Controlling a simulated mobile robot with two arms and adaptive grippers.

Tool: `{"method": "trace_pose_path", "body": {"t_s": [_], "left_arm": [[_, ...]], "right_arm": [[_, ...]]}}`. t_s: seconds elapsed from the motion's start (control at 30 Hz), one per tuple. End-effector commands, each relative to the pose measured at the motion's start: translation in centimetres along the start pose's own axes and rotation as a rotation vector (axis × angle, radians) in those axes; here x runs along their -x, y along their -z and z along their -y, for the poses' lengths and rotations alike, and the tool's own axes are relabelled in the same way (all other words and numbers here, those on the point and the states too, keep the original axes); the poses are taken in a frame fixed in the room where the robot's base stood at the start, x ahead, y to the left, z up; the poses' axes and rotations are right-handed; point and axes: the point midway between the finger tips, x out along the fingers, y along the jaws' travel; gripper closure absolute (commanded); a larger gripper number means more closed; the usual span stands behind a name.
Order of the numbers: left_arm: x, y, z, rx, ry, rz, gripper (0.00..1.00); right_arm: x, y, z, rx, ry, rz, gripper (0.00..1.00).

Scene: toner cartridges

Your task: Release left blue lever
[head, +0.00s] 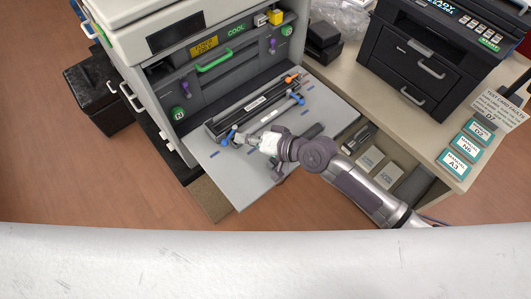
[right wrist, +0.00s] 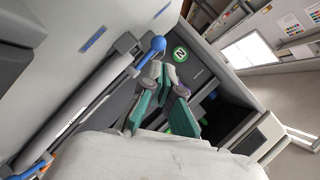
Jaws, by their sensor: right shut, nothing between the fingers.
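The left blue lever (head: 231,135) is at the left end of the long dark cartridge unit (head: 250,108) on the fold-down door. My right gripper (head: 242,139) is shut and empty beside this lever. In the right wrist view its green-padded fingers (right wrist: 168,80) are close below the knob; I cannot tell whether they touch it. Another blue lever (head: 298,98) and an orange lever (head: 290,78) are at the unit's far right end. My left gripper is out of view.
The printer body (head: 210,80), with a green handle (head: 214,61), rises behind the door (head: 220,165). A black printer (head: 425,55) and labelled boxes (head: 457,165) stand on the right-hand table. A black bin (head: 95,92) is at left.

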Motion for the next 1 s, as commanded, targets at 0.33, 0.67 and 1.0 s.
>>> {"method": "trace_pose_path", "body": {"t_s": [0.33,0.67,1.0], "left_arm": [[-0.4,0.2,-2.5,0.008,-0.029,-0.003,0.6],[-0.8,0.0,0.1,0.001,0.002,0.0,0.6],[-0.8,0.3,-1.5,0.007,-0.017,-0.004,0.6]], "right_arm": [[5.6,-3.3,2.0,0.0,0.0,0.001,1.0],[8.3,-4.7,3.1,0.0,-0.001,0.0,1.0],[8.4,-4.7,3.2,0.0,0.0,0.0,1.0]]}}
